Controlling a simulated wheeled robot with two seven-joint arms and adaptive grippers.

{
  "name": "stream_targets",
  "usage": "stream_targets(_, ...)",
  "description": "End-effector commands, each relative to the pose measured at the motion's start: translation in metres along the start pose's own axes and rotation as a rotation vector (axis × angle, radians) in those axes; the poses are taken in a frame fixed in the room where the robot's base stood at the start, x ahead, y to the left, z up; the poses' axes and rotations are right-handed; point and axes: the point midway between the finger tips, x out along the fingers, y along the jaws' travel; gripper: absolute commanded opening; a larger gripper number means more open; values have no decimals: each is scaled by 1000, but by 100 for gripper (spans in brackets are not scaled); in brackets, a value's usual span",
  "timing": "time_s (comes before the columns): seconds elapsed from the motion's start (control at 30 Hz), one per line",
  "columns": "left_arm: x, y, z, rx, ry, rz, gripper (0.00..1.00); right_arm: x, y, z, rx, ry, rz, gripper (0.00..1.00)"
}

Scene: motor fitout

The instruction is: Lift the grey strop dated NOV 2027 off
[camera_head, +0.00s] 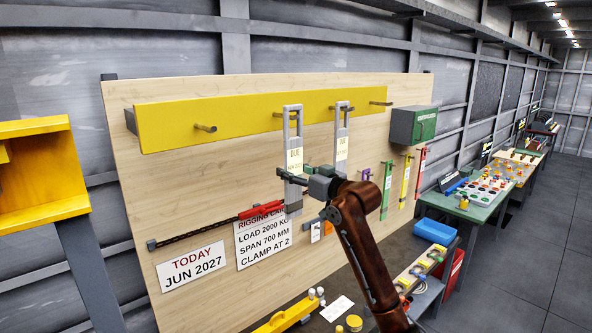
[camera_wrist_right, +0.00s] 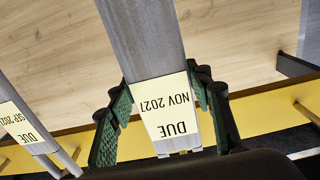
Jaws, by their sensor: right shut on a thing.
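Two grey strops hang side by side below the yellow rail on the wooden board. The left one (camera_head: 293,130) carries a pale tag, which reads DUE NOV 2027 upside down in the right wrist view (camera_wrist_right: 167,108). Its top loop appears to be around a peg. My right gripper (camera_head: 293,178) is shut on this strop near its tag, with the green-padded fingers on either side of it. The other grey strop (camera_head: 342,133) hangs to the right; its tag in the wrist view (camera_wrist_right: 20,122) reads DUE SEP, with the year partly cut off. My left gripper is not in view.
The yellow rail (camera_head: 240,117) has bare pegs at its left (camera_head: 205,127) and right (camera_head: 381,103). A green box (camera_head: 413,125) and coloured tags are right of the strops. Below are a red tool with a chain (camera_head: 262,209) and a sign reading TODAY JUN 2027 (camera_head: 191,266).

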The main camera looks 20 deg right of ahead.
Motion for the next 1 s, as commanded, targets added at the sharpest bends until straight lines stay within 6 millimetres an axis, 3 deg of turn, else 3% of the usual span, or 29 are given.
stream_targets(0.5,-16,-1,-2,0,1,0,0,23,-1,0,-1,4,-1,9)
stream_targets(1.0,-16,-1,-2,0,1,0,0,24,-1,1,-1,5,-1,9)
